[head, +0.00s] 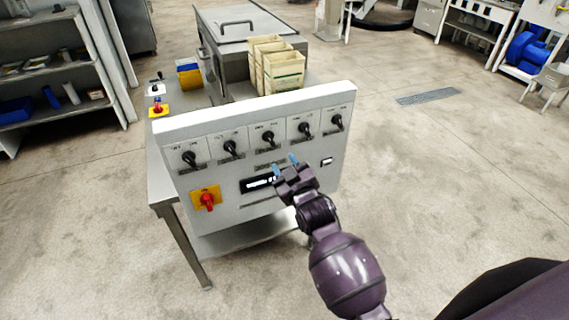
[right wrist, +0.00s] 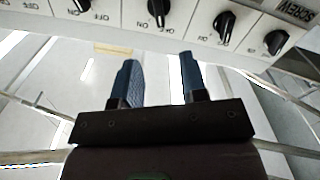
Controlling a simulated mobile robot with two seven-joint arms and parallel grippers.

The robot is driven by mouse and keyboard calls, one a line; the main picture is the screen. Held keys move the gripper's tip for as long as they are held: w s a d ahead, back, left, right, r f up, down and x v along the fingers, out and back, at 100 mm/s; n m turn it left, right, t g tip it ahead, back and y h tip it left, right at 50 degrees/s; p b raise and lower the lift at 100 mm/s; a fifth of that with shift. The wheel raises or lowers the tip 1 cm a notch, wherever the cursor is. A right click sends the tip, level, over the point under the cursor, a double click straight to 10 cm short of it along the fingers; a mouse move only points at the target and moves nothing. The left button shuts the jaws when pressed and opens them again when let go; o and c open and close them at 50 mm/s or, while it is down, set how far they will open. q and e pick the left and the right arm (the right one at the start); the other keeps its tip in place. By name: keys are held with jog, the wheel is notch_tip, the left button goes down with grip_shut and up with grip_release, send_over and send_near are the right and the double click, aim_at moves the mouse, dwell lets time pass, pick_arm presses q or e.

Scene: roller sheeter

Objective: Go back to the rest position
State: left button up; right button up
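My right gripper (head: 285,164) is in front of the white control panel (head: 240,205), just below its row of black knobs. The right wrist view shows its two blue fingers (right wrist: 159,82) apart with nothing between them. Several black knobs run along the panel top, among them the middle knob (head: 268,138) and the rightmost knob (head: 337,121). A red and yellow rotary switch (head: 207,201) sits at the lower left of the panel. A small dark display (head: 258,183) is partly hidden behind the gripper. My left gripper is not in view.
Behind the panel stands a metal machine (head: 245,22) with cream-coloured bins (head: 284,70). A yellow and red emergency button (head: 158,108) is at the table's left. Shelves (head: 60,60) stand at far left. The floor (head: 450,160) to the right is open.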

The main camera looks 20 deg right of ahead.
dwell(0.7)
jog(key=s+d+f+m+g, duration=0.1)
jog(key=s+d+f+g, duration=0.1)
jog(key=s+f, duration=0.3)
jog(key=s+d+f+m+g, duration=0.1)
jog(key=s+f, duration=0.4)
jog(key=s, duration=0.7)
jog(key=s+d+f+m+g, duration=0.2)
jog(key=s+d+f+g, duration=0.1)
jog(key=s, duration=0.6)
notch_tip(320, 180, down, 2)
jog(key=shift+d+f+h, duration=0.2)
jog(key=shift+d+h, duration=0.2)
jog(key=shift+d, duration=0.35)
jog(key=shift+w, duration=0.1)
